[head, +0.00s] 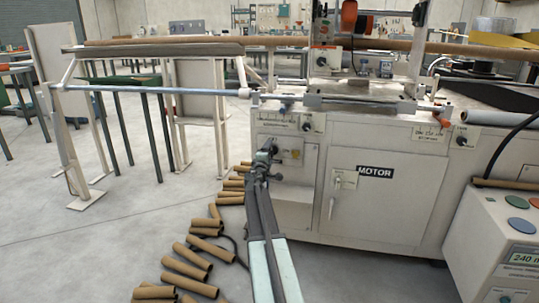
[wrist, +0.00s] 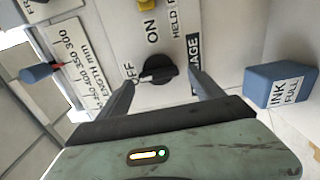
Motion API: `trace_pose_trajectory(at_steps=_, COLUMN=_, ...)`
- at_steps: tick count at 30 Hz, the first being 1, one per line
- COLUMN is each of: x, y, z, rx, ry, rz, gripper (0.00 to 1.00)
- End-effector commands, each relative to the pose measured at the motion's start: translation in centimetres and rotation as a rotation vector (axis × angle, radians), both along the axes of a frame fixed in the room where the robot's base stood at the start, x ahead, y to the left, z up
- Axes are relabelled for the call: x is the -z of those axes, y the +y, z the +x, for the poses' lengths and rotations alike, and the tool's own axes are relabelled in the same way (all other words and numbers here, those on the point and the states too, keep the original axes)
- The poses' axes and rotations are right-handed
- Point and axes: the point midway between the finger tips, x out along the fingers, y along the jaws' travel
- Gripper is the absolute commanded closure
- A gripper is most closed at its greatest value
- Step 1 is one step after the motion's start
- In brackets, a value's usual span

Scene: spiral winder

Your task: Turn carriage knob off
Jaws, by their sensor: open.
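The carriage knob (wrist: 157,70) is a black rotary knob on the pale machine panel, in the wrist view. Its grip lies roughly crosswise, with a pale mark at the left end, towards the partly hidden OFF lettering. The ON lettering is above it. A label ending in "AGE" (wrist: 194,52) is at its right, partly hidden by a finger. My gripper (wrist: 160,80) is open, with one finger on each side of the knob; contact cannot be told. In the head view my gripper (head: 266,157) is at the machine's front panel and the knob is hidden.
A blue block (wrist: 278,86) labelled INK FULL juts out right of my gripper. A blue-grey knob (wrist: 38,73) sticks out at the left beside a length scale. In the head view, cardboard tubes (head: 185,265) lie on the floor left of my arm. The MOTOR door (head: 376,190) is to the right.

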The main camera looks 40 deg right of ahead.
Motion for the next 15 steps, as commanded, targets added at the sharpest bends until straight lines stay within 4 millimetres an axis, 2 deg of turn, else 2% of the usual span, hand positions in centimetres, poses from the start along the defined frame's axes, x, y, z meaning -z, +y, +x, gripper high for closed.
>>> trace_pose_trajectory(at_steps=5, x=0.0, y=1.1, z=-0.7, rx=0.000, ry=0.000, rz=0.000, gripper=0.24)
trace_pose_trajectory(at_steps=15, x=0.0, y=6.4, z=-3.8, rx=-0.003, ry=0.000, rz=0.000, gripper=0.24)
